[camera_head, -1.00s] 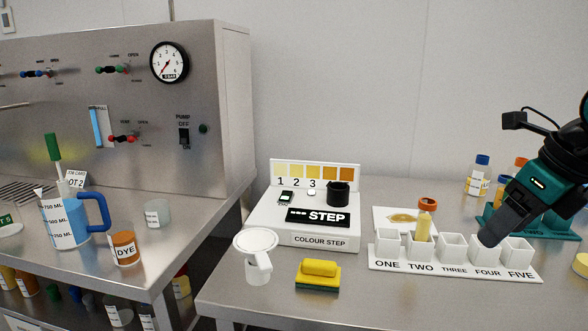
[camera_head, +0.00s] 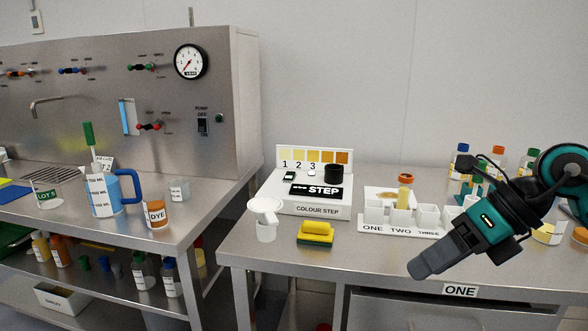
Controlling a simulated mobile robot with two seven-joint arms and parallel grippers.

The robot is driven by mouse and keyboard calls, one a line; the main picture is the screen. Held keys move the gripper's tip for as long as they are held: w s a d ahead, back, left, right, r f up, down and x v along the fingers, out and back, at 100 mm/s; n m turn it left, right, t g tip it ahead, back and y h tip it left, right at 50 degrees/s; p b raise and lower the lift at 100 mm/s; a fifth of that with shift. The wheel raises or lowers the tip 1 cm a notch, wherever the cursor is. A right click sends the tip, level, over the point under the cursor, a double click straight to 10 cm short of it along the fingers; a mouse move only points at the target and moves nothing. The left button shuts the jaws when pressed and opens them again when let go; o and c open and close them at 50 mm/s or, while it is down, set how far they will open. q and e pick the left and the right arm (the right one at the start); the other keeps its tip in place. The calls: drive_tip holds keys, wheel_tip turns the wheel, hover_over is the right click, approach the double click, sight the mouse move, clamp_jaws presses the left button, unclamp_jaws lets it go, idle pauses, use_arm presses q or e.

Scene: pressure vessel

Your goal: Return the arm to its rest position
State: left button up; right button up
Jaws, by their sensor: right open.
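My right arm comes in from the right edge, and its dark gripper (camera_head: 424,268) hangs over the front part of the right-hand steel table (camera_head: 290,262). The fingers point down and to the left, and no object shows between them. The gripper is open, though the gap between its fingers is hard to see from here. The arm covers the right part of the white numbered rack (camera_head: 400,231). A vial with an orange cap (camera_head: 404,192) stands in the rack near TWO. My left gripper does not show.
A COLOUR STEP box (camera_head: 317,210), a yellow-green sponge (camera_head: 316,232) and a white lidded cup (camera_head: 265,222) stand left of the gripper. Capped bottles (camera_head: 497,162) stand behind the arm. A blue jug (camera_head: 102,195) and DYE jar (camera_head: 156,214) stand on the left bench.

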drive_tip(key=s+a+m+t+y+p, duration=0.1)
drive_tip(key=s+a+m+t+y, duration=0.15)
drive_tip(key=a+m+y, duration=0.8)
drive_tip(key=w+d+f+m+t+h+p, duration=0.1)
drive_tip(key=d+f+m+t+h, duration=0.2)
drive_tip(key=f+m+t+h, duration=0.55)
drive_tip(key=w+d+f+m+t+h, duration=0.15)
drive_tip(key=f+m+t, duration=0.35)
drive_tip(key=m, duration=0.8)
drive_tip(key=s+d+f+m+g+h, duration=0.1)
drive_tip(key=s+f+m+g+h, duration=0.2)
drive_tip(key=s+f, duration=0.3)
drive_tip(key=s+d+f+m+g+h, duration=0.1)
drive_tip(key=s+f+m+g+h, duration=0.2)
drive_tip(key=s+f, duration=0.4)
wheel_tip(320, 180, down, 6)
drive_tip(key=shift+s+d+m+g+p, duration=0.2)
drive_tip(key=shift+d+m+g+p, duration=0.15)
drive_tip(key=shift+m+g, duration=0.5)
